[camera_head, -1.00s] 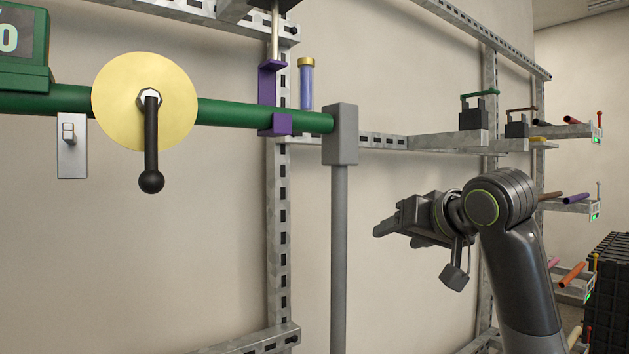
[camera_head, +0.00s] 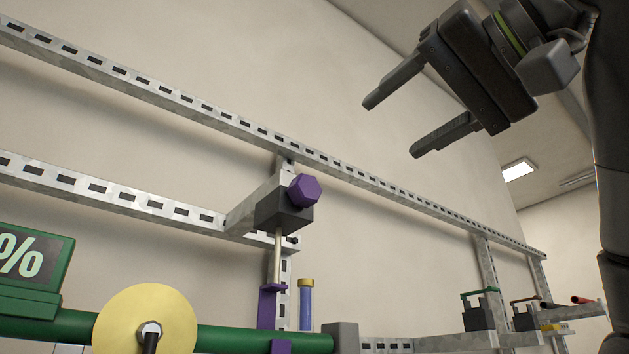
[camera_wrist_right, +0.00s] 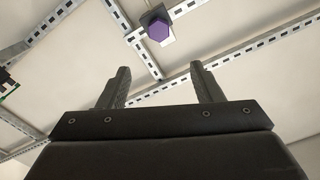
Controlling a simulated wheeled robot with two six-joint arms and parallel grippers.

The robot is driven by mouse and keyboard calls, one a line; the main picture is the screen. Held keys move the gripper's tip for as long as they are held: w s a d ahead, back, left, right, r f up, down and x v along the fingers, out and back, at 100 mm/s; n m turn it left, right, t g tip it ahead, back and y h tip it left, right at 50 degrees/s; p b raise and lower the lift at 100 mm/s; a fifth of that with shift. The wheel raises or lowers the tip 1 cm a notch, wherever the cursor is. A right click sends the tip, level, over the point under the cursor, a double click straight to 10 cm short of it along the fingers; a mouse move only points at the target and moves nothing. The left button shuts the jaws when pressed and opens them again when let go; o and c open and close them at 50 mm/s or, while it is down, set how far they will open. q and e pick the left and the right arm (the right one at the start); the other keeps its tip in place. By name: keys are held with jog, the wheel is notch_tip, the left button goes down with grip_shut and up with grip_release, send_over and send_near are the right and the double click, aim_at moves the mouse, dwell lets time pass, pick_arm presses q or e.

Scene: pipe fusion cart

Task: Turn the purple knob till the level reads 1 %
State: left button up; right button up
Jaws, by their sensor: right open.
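The purple knob (camera_head: 305,190) is a hexagonal knob on a dark grey block fixed to the metal rail. It also shows in the right wrist view (camera_wrist_right: 158,30), beyond and above the fingers. My right gripper (camera_head: 393,128) is open and empty, up and to the right of the knob and apart from it. In the right wrist view its two fingers (camera_wrist_right: 158,88) stand wide apart with nothing between them. The green level display (camera_head: 35,258) is cut off at the left edge; only a "%" sign shows, so the number is hidden. My left gripper is not in view.
A yellow disc (camera_head: 147,322) with a black crank sits on the green pipe (camera_head: 250,340) below. A purple clamp (camera_head: 268,305) and a blue cylinder (camera_head: 306,308) stand under the knob. Slotted metal rails (camera_head: 180,97) cross the wall. Space between gripper and knob looks clear.

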aim_at(311, 185)
jog(key=p+x, duration=0.8)
jog(key=x, duration=0.8)
jog(key=shift+w, duration=0.1)
jog(key=shift+w+a, duration=0.3)
jog(key=shift+w, duration=0.15)
jog(key=shift+f, duration=0.1)
jog(key=shift+c, duration=0.4)
jog(key=c, duration=0.9)
jog(key=shift+n, duration=0.3)
